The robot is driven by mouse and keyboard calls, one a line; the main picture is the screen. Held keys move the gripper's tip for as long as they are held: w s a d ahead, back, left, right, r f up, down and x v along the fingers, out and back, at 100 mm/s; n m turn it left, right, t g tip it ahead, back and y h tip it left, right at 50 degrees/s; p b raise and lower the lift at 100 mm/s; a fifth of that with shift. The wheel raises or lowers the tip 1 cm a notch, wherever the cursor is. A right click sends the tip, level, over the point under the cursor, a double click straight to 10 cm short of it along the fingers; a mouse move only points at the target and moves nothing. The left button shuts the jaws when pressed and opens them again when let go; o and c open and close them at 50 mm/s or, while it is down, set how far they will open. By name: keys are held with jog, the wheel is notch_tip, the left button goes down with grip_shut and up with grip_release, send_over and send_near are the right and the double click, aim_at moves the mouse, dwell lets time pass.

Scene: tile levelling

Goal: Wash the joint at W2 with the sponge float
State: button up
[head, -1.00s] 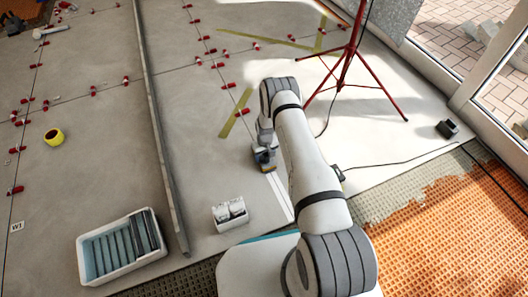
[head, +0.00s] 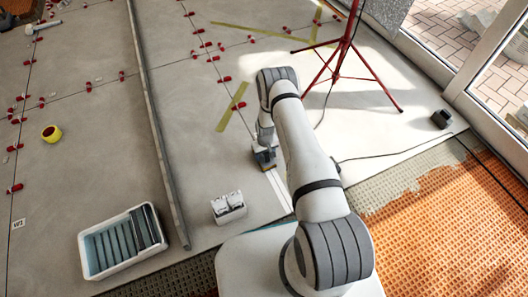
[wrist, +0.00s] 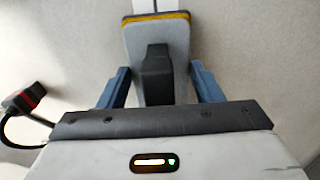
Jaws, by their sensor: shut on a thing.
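My gripper (head: 264,156) is low over the grey floor tiles, at the far end of a pair of pale strips (head: 279,193). In the wrist view, its two blue fingers (wrist: 160,85) are on either side of the dark handle of the sponge float (wrist: 158,45). The float has a grey plate with a yellow sponge edge. Two pale strips with a dark line between them (wrist: 157,5) show just beyond the float. The float hides the floor under it, and I cannot tell whether its sponge touches the tile. No W2 label is readable.
A white tub with a slatted grey insert (head: 88,272) and a small white box (head: 228,207) stand left of my arm. A long grey bar (head: 160,130) crosses the tiles. A red tripod (head: 340,60) and a cable are behind. A yellow roll (head: 52,133) and red clips lie left.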

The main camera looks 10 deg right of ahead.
jog(key=shift+s, duration=0.15)
jog(key=shift+r+p, duration=2.3)
jog(key=shift+r, duration=1.7)
